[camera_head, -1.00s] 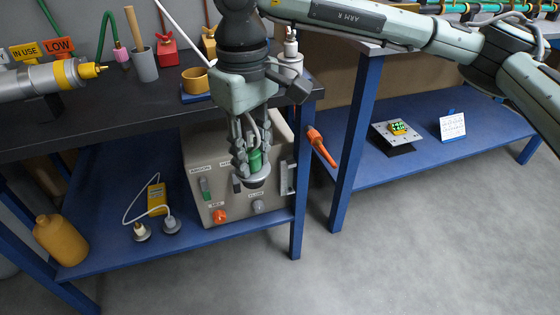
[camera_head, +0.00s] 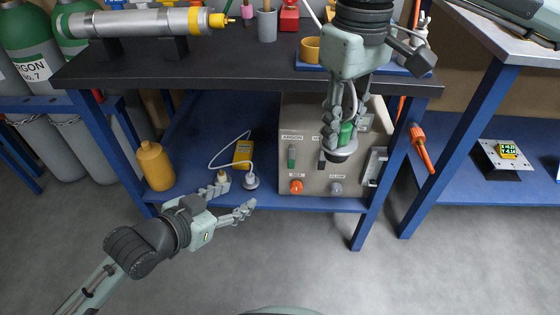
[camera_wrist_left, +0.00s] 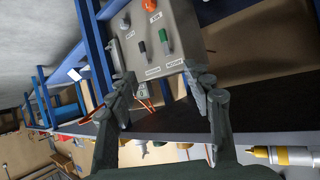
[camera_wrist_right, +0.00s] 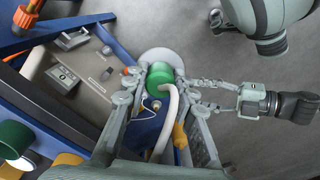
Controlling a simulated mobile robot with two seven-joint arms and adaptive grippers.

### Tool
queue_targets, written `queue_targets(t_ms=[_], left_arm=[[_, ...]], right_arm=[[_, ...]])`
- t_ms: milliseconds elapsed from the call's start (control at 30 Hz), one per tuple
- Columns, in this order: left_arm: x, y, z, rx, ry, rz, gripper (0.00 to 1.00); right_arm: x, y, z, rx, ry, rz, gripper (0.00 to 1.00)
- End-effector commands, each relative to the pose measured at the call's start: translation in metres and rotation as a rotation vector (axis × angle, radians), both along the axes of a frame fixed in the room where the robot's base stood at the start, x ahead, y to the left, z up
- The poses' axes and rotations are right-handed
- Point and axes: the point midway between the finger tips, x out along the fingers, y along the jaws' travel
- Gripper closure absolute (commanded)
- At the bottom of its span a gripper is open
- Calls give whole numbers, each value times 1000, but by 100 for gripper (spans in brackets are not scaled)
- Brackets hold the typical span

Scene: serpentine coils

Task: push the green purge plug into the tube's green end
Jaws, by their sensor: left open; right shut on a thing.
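The green purge plug (camera_head: 347,132) has a pale disc at its lower end and a white hose. It is held between the fingers of my right gripper (camera_head: 341,128), in the air in front of the grey control box. In the right wrist view the plug (camera_wrist_right: 160,76) sits between the fingers, with the hose curving over it. My left gripper (camera_head: 236,197) is open and empty, low in front of the blue shelf. In the left wrist view its fingers (camera_wrist_left: 165,84) are spread apart. I cannot make out the tube's green end in any view.
The grey control box (camera_head: 305,180) stands on the blue lower shelf (camera_head: 205,160). A yellow bottle (camera_head: 155,166) and a yellow meter (camera_head: 243,152) are on the shelf too. A silver cylinder with a yellow tip (camera_head: 140,23) rests on the black bench. The floor in front is clear.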

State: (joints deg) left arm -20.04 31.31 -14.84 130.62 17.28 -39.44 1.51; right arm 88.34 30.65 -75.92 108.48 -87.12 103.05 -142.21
Motion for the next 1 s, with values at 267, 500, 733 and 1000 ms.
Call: queue_targets(t_ms=[267,500,733,1000], left_arm=[[-31,-77,125,-240,-258,-283,49],[-62,-101,176,-371,-334,-397,49],[-55,-115,184,-396,-347,-409,49],[-24,-156,185,-395,-346,-410,49]], right_arm=[[0,0,0,1,-1,0,100],[0,0,0,1,-1,0,100],[0,0,0,1,-1,0,100],[0,0,0,1,-1,0,100]])
